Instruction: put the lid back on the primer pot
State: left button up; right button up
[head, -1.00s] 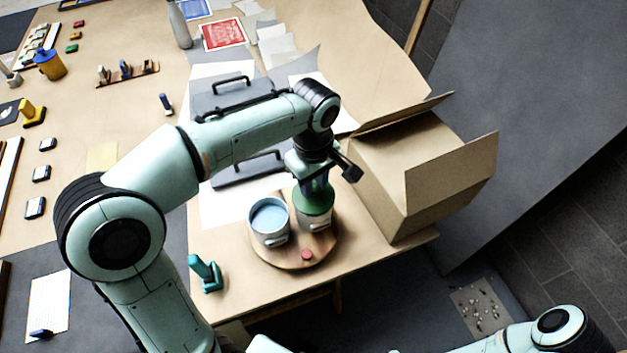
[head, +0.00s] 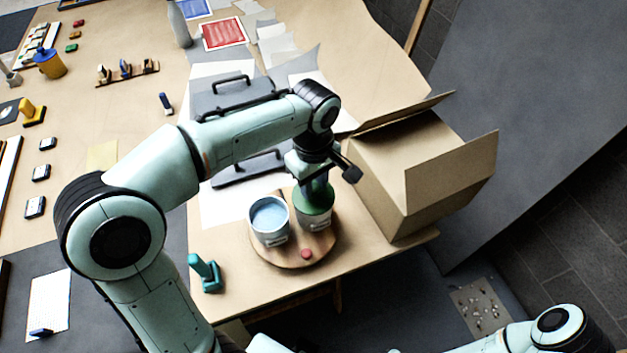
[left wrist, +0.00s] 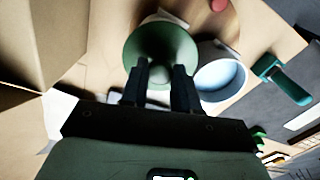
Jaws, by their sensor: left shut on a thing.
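A green lid (head: 313,201) lies at the top of the right-hand pot (head: 313,221). I cannot tell whether it is seated or just above the rim. My left gripper (left wrist: 160,72) points down over the lid, its two dark fingers shut at the lid's middle; the lid shows as a green disc (left wrist: 163,42) in the left wrist view. The left-hand pot (head: 270,237) stands beside it, open, with pale blue inside; it also shows in the left wrist view (left wrist: 240,85). The pots' labels are too small to read. My right gripper is out of view.
Both pots stand on a round wooden board (head: 288,257) with a small red thing (head: 305,254) near its front. An open cardboard box (head: 400,185) is close on the right. A teal tool (head: 207,273) lies to the left. A grey case lies behind the pots.

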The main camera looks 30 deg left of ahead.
pick_arm(q)
jog(key=o, duration=1.6)
jog(key=shift+r+p, duration=1.25)
jog(key=shift+r, duration=0.85)
jog(key=shift+r+p, duration=0.75)
jog(key=shift+r, duration=0.7)
grip_shut()
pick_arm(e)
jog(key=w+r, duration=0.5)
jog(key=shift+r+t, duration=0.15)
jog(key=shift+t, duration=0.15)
pick_arm(q)
jog(key=shift+f, duration=0.25)
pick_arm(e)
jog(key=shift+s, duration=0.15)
